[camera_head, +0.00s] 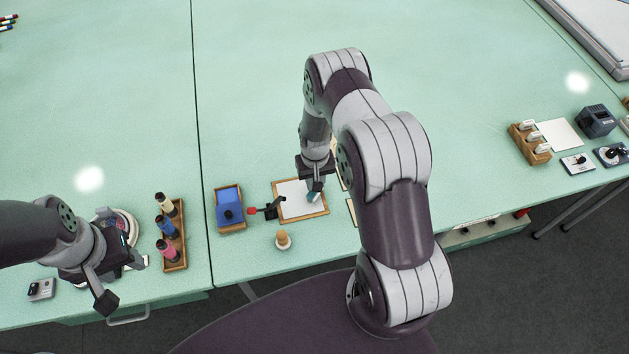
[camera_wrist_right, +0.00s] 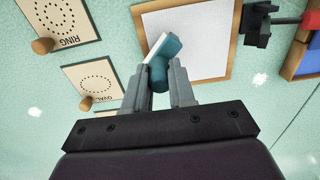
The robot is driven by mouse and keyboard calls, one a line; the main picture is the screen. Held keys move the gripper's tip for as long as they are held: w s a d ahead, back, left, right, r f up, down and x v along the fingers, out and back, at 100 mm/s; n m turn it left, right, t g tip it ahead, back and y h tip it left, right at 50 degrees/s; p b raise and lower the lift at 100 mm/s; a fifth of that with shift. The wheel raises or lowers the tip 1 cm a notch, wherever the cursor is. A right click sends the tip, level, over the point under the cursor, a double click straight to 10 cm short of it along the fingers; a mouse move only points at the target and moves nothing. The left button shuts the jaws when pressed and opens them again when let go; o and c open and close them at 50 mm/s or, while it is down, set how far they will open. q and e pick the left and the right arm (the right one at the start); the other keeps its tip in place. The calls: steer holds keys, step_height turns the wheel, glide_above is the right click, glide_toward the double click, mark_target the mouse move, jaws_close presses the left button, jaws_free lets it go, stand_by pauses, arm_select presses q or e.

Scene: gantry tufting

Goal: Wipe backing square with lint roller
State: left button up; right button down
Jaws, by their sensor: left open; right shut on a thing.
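The backing square (camera_head: 292,203) is a white sheet in a wooden frame on the green table; it also shows in the right wrist view (camera_wrist_right: 205,50). My right gripper (camera_head: 314,184) is shut on the lint roller (camera_head: 314,196), a teal handle with a white roller. In the right wrist view, the lint roller (camera_wrist_right: 163,55) sits between the fingers (camera_wrist_right: 163,90), over the edge of the square nearest the cards. I cannot tell whether the roller touches the sheet. My left gripper (camera_head: 125,282) is open and empty at the left, apart from the square.
A blue box (camera_head: 230,208) and a black clamp with a red end (camera_head: 268,208) stand left of the square. A wooden knob (camera_head: 283,240) is in front. A rack of spools (camera_head: 171,234) stands further left. Cards marked RING (camera_wrist_right: 62,20) and OVAL (camera_wrist_right: 92,80) lie beside the frame.

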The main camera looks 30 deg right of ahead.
steer(key=shift+w+r, duration=0.15)
steer(key=shift+r, duration=0.8)
steer(key=shift+a+r+p, duration=0.5)
steer(key=shift+r+p, duration=0.2)
steer(key=shift+r, duration=0.55)
steer(key=shift+d+r+p, duration=0.15)
steer(key=shift+r+p, duration=0.35)
steer(key=shift+r, duration=0.05)
steer(key=shift+d+r+p, duration=0.15)
steer(key=shift+r+p, duration=0.3)
steer(key=shift+r, duration=0.3)
arm_select(q)
steer(key=r, duration=0.2)
steer(key=a+r, duration=0.1)
steer(key=r, duration=0.1)
steer(key=shift+s, duration=0.35)
arm_select(e)
steer(key=shift+a+r, duration=0.15)
steer(key=shift+a, duration=0.05)
arm_select(q)
steer(key=shift+d, duration=0.15)
arm_select(e)
steer(key=shift+d, duration=0.1)
